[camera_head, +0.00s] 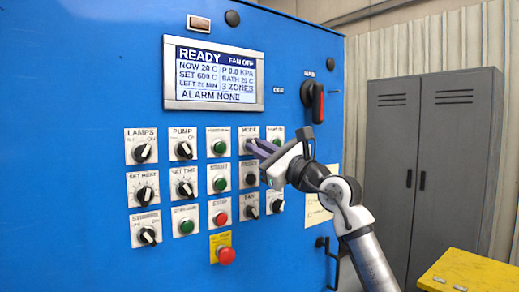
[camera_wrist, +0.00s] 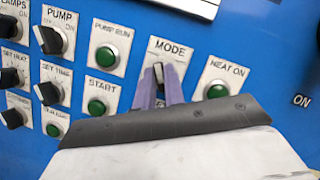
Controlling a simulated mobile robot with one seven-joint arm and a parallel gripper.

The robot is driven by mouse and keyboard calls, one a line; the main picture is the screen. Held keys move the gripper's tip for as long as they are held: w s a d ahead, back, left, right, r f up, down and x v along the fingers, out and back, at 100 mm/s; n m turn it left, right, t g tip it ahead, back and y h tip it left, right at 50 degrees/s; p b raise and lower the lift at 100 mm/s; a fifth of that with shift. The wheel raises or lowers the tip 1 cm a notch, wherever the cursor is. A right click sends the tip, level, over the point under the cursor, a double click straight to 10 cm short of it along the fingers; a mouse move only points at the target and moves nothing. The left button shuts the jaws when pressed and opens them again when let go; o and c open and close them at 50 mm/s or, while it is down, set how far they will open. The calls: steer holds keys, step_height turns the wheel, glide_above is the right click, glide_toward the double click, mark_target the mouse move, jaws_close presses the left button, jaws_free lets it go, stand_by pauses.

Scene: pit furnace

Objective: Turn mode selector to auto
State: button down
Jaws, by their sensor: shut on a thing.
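The mode selector (camera_wrist: 158,69) is a small knob on a white plate labelled MODE, on the blue control panel. My gripper (camera_wrist: 159,78) is shut on this knob, with one purple finger on each side of it. In the head view, my gripper (camera_head: 257,150) reaches the panel from the right and hides most of the knob; the MODE plate (camera_head: 249,132) shows above the fingers. The knob looks close to upright in the wrist view. Its position markings are too small to read.
Around it are the green pump run button (camera_wrist: 108,55), start button (camera_wrist: 97,105) and heat on button (camera_wrist: 217,91). A display (camera_head: 214,75) reads READY, FAN OFF. A red-handled switch (camera_head: 318,103) is above right. A red stop knob (camera_head: 226,255) on yellow sits below.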

steer(key=shift+f+m, duration=0.1)
steer(key=shift+m, duration=0.2)
steer(key=m+t+h+b, duration=0.1)
steer(key=m+h+b, duration=0.1)
steer(key=m+b, duration=0.3)
steer(key=m+t+h+b, duration=0.2)
steer(key=m+h+b, duration=0.1)
steer(key=m+b, duration=0.3)
steer(key=m+t+h+b, duration=0.2)
steer(key=m+b, duration=0.3)
steer(key=b, duration=0.3)
steer(key=shift+s+a+m, duration=0.1)
steer(key=shift+a+m, duration=0.05)
steer(key=shift+m, duration=0.15)
steer(key=c, duration=1.5)
jaws_free()
